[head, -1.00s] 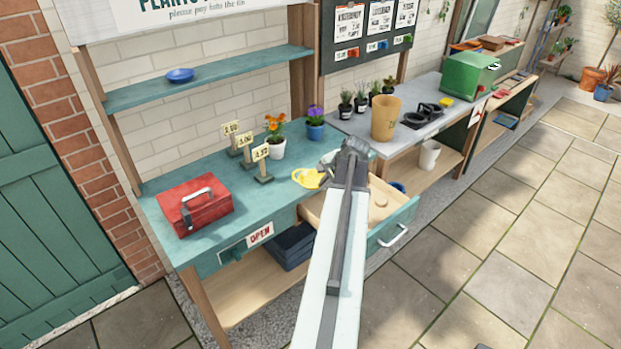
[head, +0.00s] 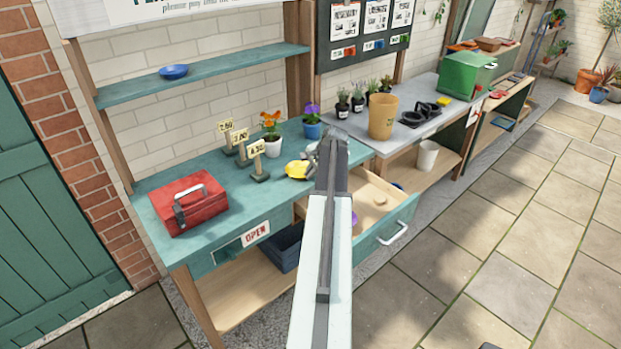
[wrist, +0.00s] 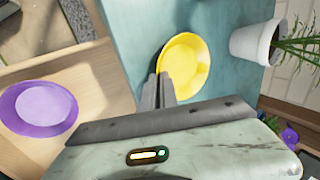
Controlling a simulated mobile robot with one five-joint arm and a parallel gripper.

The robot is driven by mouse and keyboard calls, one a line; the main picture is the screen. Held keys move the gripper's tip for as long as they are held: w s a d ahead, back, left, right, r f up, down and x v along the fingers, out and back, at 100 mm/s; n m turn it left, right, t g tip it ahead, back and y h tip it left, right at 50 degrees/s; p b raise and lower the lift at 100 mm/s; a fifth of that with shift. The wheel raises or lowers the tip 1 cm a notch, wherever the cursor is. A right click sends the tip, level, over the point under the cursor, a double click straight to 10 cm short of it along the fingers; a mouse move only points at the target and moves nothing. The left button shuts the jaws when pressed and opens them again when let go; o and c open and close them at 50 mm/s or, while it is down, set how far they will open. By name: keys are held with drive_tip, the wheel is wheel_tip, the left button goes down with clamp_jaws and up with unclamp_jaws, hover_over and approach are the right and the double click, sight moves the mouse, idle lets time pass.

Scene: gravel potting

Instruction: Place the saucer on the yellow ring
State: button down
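A round yellow saucer (wrist: 187,68) with a raised rim is over the teal bench top in the wrist view. It also shows near the bench's front edge in the head view (head: 297,169). My gripper (wrist: 157,86) has its two grey fingers close together at the saucer's near-left rim, which appears pinched between them. The head view shows my gripper (head: 328,148) from behind, partly covering that spot. I cannot tell whether the saucer touches the bench. I cannot make out a separate yellow ring.
A purple saucer (wrist: 40,107) lies in the open drawer (head: 390,226). A potted orange flower (head: 272,146), price signs (head: 256,152) and a red toolbox (head: 189,203) stand on the bench. A white pot (wrist: 253,41) is right of the yellow saucer.

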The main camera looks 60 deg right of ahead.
drive_tip(key=c, duration=1.9)
unclamp_jaws()
drive_tip(key=p+v, duration=1)
drive_tip(key=v, duration=0.2)
drive_tip(key=shift+r, duration=0.1)
